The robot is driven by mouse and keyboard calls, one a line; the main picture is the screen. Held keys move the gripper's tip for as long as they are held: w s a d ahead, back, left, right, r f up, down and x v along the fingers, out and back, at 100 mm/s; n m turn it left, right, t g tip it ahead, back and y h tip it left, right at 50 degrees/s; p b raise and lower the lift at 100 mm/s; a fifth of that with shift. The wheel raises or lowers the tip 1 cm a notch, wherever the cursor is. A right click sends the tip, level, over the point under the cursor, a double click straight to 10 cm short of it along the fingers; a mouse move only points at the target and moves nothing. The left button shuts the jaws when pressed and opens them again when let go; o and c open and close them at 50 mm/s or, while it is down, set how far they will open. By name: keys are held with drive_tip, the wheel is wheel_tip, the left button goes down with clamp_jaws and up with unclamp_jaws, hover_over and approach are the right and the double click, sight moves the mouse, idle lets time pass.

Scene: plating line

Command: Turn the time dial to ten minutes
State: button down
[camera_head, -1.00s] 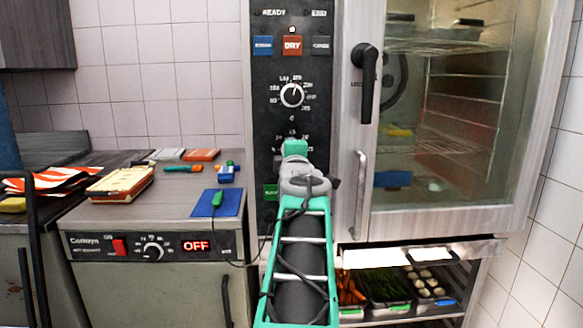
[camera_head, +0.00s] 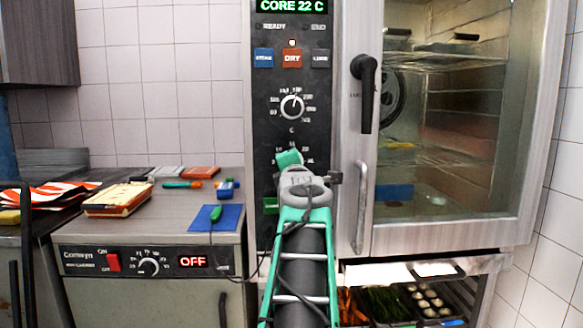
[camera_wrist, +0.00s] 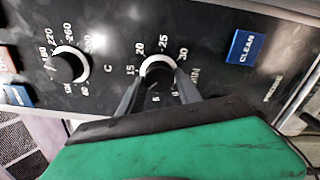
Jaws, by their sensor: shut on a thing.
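The time dial (camera_wrist: 157,74) is a black knob with a pale ring, marked MIN, on the oven's dark control panel (camera_head: 262,138). In the wrist view the numbers 15, 20, 25 and 30 show around it, and a 5 below. The 10 mark is hidden and I cannot read the pointer. My gripper (camera_wrist: 158,88) is shut on the dial, one dark finger on each side. In the head view my green gripper (camera_head: 290,159) is tilted and covers the dial.
A blue CLEAN button (camera_wrist: 245,46) is nearby in the wrist view. The oven door handle (camera_head: 366,95) stands right of the panel. A counter with utensils is left.

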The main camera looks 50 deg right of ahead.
drive_tip(key=shift+r, duration=0.1)
drive_tip(key=c, duration=0.8)
unclamp_jaws()
drive_tip(key=shift+c, duration=0.2)
drive_tip(key=v, duration=0.7)
drive_tip(key=shift+s+a, duration=0.25)
drive_tip(key=shift+a, duration=0.05)
